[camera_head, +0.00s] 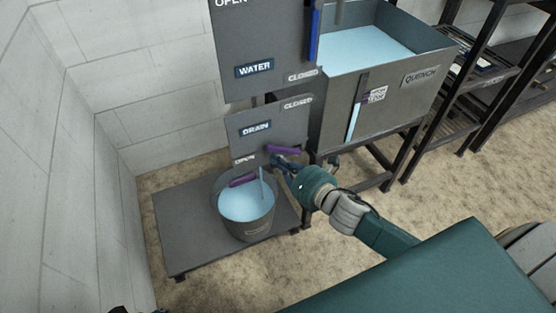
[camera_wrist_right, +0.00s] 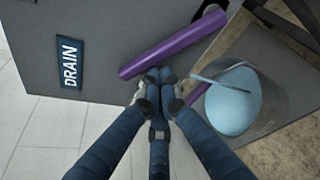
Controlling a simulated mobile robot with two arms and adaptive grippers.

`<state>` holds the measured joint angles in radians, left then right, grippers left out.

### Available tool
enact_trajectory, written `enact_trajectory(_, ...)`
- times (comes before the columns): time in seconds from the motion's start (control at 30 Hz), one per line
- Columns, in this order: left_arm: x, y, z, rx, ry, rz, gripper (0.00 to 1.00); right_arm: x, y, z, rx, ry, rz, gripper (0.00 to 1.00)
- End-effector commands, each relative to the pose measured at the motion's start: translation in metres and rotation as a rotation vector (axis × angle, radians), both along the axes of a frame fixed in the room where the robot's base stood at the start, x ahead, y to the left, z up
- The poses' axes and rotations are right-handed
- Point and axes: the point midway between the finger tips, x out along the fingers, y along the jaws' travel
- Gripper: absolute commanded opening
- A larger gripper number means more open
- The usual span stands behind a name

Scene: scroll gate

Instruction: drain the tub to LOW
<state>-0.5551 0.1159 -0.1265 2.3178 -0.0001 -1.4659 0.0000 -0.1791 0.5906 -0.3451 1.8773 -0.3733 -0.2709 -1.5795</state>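The grey QUENCH tub (camera_head: 335,95) stands at the upper right with pale blue water inside. Its front gauge (camera_head: 354,118) shows blue in the lower part of the slot. The DRAIN panel (camera_head: 262,122) reads CLOSED at upper right and OPEN at lower left. A purple bar (camera_head: 282,149) is on it, also in the right wrist view (camera_wrist_right: 172,42). My right gripper (camera_head: 277,160) is at this bar, its fingers together with tips against the bar's lower edge. A bucket (camera_head: 250,230) below holds blue water, with a thin blue stream entering it. My left gripper is not visible.
The bucket stands on a low grey platform (camera_head: 185,235). A WATER panel (camera_head: 262,40) with a blue bar (camera_head: 313,35) is above the drain panel. Another purple piece (camera_head: 242,180) sits over the bucket's rim. Dark shelving (camera_head: 470,95) stands at right.

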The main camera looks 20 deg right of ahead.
Motion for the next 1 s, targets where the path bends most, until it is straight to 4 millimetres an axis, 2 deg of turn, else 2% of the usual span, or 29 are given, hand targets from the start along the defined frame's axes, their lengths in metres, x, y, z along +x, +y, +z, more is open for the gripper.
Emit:
enact_trajectory(0.17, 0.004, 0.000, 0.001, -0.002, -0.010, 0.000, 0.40, 0.000, -0.001, 0.002, 0.025, 0.002, -0.001, 0.00)
enact_trajectory(0.37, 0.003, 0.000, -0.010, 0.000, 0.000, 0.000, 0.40, 0.000, -0.003, 0.006, 0.063, 0.003, -0.001, 0.00)
enact_trajectory(0.57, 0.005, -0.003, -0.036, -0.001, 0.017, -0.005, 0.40, 0.000, -0.007, 0.014, 0.156, 0.006, -0.003, 0.00)
enact_trajectory(0.8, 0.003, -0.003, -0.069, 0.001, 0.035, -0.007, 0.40, 0.001, -0.019, 0.028, 0.360, 0.014, -0.004, 0.00)
enact_trajectory(1.0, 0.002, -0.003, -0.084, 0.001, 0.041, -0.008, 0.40, 0.001, -0.031, 0.038, 0.549, 0.019, -0.003, 0.00)
